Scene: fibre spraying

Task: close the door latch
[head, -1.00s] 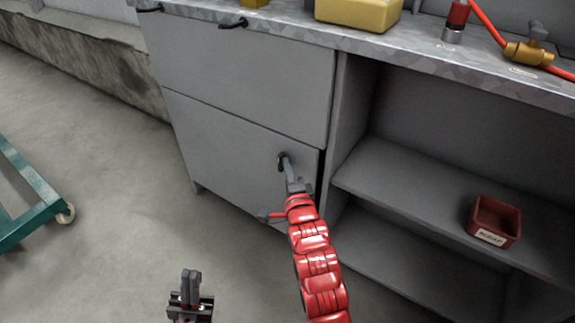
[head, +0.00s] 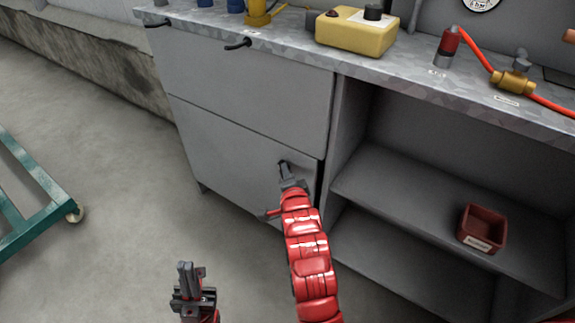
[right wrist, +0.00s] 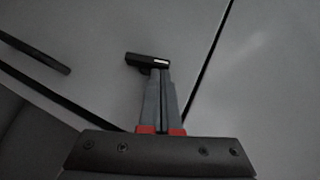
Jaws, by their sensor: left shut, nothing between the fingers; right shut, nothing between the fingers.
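The door latch (head: 283,165) is a small dark handle on the grey lower door (head: 225,150) of the cabinet. In the right wrist view the latch (right wrist: 140,58) is a short black bar lying across the picture, just beyond the fingertips. My right gripper (head: 288,178), on the red arm, is shut and empty, its tips at the latch. In the right wrist view the grey fingers (right wrist: 158,75) are together and overlap the latch's right end; I cannot tell whether they touch it. My left gripper (head: 186,268) is shut and empty, low at the left, away from the cabinet.
The worktop (head: 290,47) carries a yellow box (head: 355,35) and a brass valve (head: 513,78) on an orange hose. Open shelves at the right hold a red bin (head: 482,228). A green cart (head: 35,215) stands at the far left. The floor between is clear.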

